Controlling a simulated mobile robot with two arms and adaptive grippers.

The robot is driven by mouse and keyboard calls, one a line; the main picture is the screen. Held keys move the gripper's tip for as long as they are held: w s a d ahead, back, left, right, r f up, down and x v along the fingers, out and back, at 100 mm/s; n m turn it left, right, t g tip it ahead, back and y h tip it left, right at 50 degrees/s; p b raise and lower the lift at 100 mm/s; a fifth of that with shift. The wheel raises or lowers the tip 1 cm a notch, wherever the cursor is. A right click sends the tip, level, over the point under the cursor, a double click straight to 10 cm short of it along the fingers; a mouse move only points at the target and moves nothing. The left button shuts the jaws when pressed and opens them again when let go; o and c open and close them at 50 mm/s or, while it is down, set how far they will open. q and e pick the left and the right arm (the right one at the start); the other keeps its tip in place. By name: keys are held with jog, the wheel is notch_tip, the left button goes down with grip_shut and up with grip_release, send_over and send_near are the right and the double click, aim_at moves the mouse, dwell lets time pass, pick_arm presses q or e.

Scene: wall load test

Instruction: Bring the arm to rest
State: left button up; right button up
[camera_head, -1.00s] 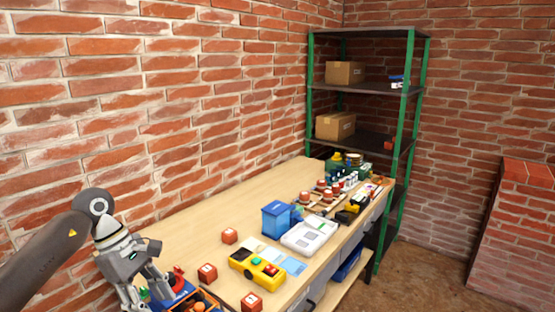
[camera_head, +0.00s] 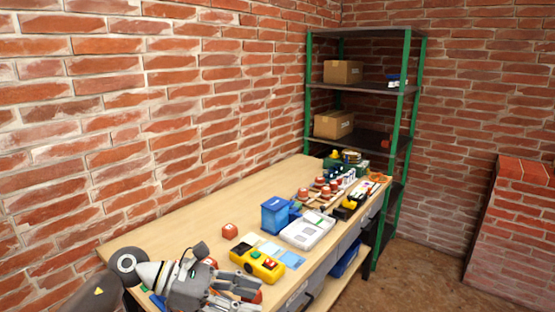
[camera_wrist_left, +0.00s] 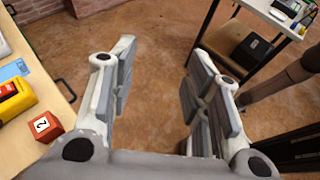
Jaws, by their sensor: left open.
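My left gripper (camera_head: 240,290) is at the near end of the wooden workbench (camera_head: 160,232), in the lower left of the head view. In the left wrist view its two fingers (camera_wrist_left: 158,90) are spread apart with only the brown floor between them, so it is open and empty. A red cube marked 2 (camera_wrist_left: 46,127) lies on the bench to the left of the fingers, apart from them. My right gripper does not show.
A green-framed shelf (camera_head: 362,86) stands behind. In the left wrist view, a second table (camera_wrist_left: 272,12) is at the upper right.

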pick_arm(q)
jog(key=d+r+n+t+h, duration=0.4)
jog(key=r+n+t+h, duration=0.1)
jog(key=r+n, duration=0.15)
jog(key=w+a+r+n+t+y, duration=0.2)
jog(key=a+n+t, duration=0.2)
jog(key=n+t, duration=0.8)
jog(key=s+a+f+n+g+y, duration=0.1)
jog(key=a+f+n+y, duration=0.65)
jog(key=n, duration=0.45)
jog(key=s+a+f+n+g+y, duration=0.1)
jog(key=s+a+f+n+y, duration=0.1)
jog(key=a+f+n+y, duration=0.65)
jog(key=s+d+f+n+g, duration=0.1)
jog(key=s+f+n+g, duration=0.55)
jog(key=s+f, duration=0.4)
jog(key=s+d+f+n+g, duration=0.1)
jog(key=s+f+n+g, duration=0.55)
jog(key=s, duration=0.75)
notch_tip(320, 180, down, 26)
jog(key=s, duration=0.1)
jog(key=s+a+f+g, duration=0.1)
jog(key=s+a+f, duration=0.2)
jog(key=s+f, duration=1.2)
jog(key=shift+s+f+m+g+y, duration=0.3)
jog(key=shift+s+f+g, duration=0.1)
jog(key=shift+s, duration=0.7)
